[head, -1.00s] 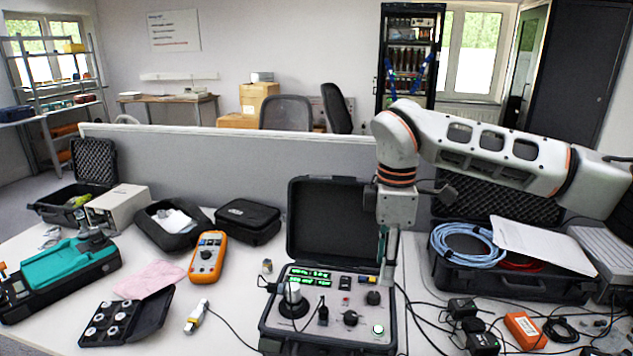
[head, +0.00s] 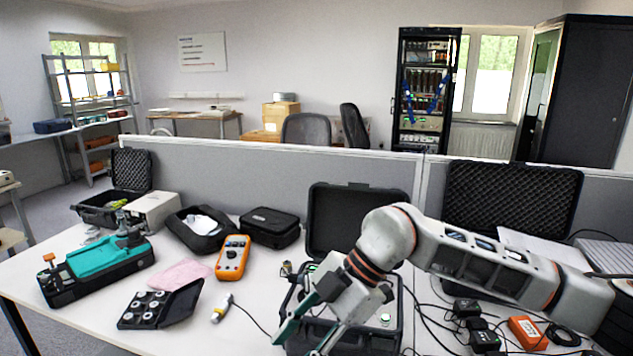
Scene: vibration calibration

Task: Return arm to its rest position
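My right arm comes in from the right and reaches over the open calibrator case (head: 402,330). My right gripper (head: 302,342) points down and to the left, in front of the case's panel. Its two fingers are spread apart, with nothing seen between them. The arm and gripper hide much of the panel; a green-lit button (head: 385,318) shows at its right. The case's black lid (head: 335,215) stands open behind. I cannot tell whether the fingers touch the case. My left gripper is out of view.
On the table (head: 190,325) lie an orange multimeter (head: 232,258), a black tray of round parts (head: 152,308), a teal device (head: 108,258) and a cabled sensor (head: 222,308). Black adapters, an orange box (head: 527,332) and loose cables crowd the right. A grey partition (head: 240,180) runs behind.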

